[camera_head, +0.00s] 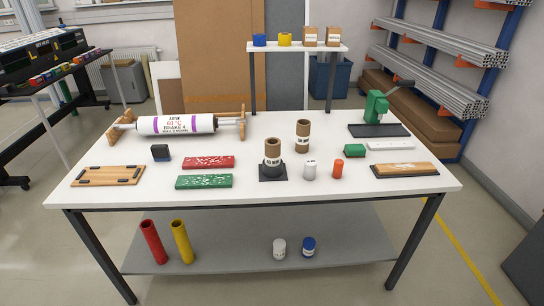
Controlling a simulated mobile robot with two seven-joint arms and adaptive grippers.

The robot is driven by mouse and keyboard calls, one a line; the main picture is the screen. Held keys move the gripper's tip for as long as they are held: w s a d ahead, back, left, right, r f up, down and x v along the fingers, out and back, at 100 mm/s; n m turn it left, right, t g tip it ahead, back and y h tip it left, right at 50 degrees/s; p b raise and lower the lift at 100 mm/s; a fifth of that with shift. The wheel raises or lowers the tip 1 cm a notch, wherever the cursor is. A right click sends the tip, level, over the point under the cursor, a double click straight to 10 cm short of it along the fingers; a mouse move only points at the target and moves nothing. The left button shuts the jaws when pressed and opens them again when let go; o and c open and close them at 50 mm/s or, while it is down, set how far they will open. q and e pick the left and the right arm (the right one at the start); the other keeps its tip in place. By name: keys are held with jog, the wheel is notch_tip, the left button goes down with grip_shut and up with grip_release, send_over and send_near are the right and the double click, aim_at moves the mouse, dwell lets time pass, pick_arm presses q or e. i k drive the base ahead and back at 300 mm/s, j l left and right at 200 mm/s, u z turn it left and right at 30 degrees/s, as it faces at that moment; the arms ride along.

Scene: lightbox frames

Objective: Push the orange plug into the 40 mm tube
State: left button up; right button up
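A small orange-red cylinder, which looks like the orange plug (338,169), stands upright on the white table (400,195), right of centre. A brown cardboard tube (272,147) stands upright in a black square holder (273,174) to its left. A second brown tube (303,130) stands upright on the table behind. Both tubes have white labels too small to read, so I cannot tell which is the 40 mm one. The plug is apart from both tubes. A white cylinder (310,170) stands between the holder and the plug. Neither gripper is in view.
A red board (207,162), a green board (204,182) and a wooden board (108,176) lie at left. A white roll on a stand (176,125) is behind them. A green press (377,106), green block (354,151) and brown block (404,170) are at right. The front edge is clear.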

aim_at(273, 157)
jog(key=z, duration=0.45)
jog(key=i+j+z, duration=0.15)
jog(key=j+z, duration=0.2)
jog(key=j, duration=0.15)
jog(key=j+z, duration=0.35)
jog(key=j, duration=0.15)
jog(key=i, duration=0.05)
